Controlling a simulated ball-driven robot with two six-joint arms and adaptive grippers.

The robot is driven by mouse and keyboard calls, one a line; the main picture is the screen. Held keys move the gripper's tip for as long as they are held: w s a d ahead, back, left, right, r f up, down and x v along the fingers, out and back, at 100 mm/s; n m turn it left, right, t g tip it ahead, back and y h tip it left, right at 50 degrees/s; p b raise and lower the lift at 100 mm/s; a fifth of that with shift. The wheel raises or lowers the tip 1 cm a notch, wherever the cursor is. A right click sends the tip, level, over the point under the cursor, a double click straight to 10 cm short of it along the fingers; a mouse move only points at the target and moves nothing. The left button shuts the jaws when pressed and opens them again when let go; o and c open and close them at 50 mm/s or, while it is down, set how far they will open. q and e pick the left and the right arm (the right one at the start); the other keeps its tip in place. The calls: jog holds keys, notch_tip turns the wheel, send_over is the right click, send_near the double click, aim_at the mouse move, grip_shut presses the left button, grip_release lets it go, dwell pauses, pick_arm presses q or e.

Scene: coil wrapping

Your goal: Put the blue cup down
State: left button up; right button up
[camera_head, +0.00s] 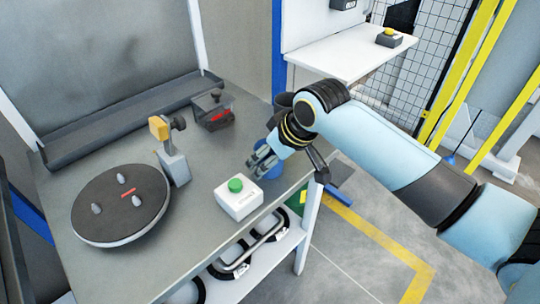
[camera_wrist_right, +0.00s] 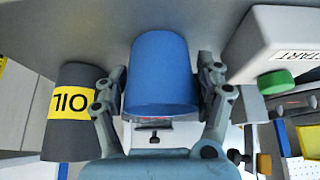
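The blue cup (camera_head: 270,166) is near the right edge of the grey worktable (camera_head: 205,225), partly hidden behind my right gripper (camera_head: 262,162) in the head view. In the right wrist view, which is turned upside down, the blue cup (camera_wrist_right: 162,75) sits between the two fingers of my right gripper (camera_wrist_right: 162,88). The fingers lie along both sides of the cup and appear shut on it. The cup looks upright and very close to the tabletop; I cannot tell if its base touches. My left gripper is not in view.
A white box with a green button (camera_head: 237,196) stands just left of the cup. A dark can labelled OIL (camera_wrist_right: 68,105) stands beside the gripper. A round turntable (camera_head: 120,215), a yellow-topped fixture (camera_head: 172,155) and a dark box (camera_head: 212,108) occupy the table's left and back.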

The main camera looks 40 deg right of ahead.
jog(key=o, duration=0.3)
jog(key=shift+r, duration=0.1)
jog(key=p+v, duration=0.1)
jog(key=v, duration=1.1)
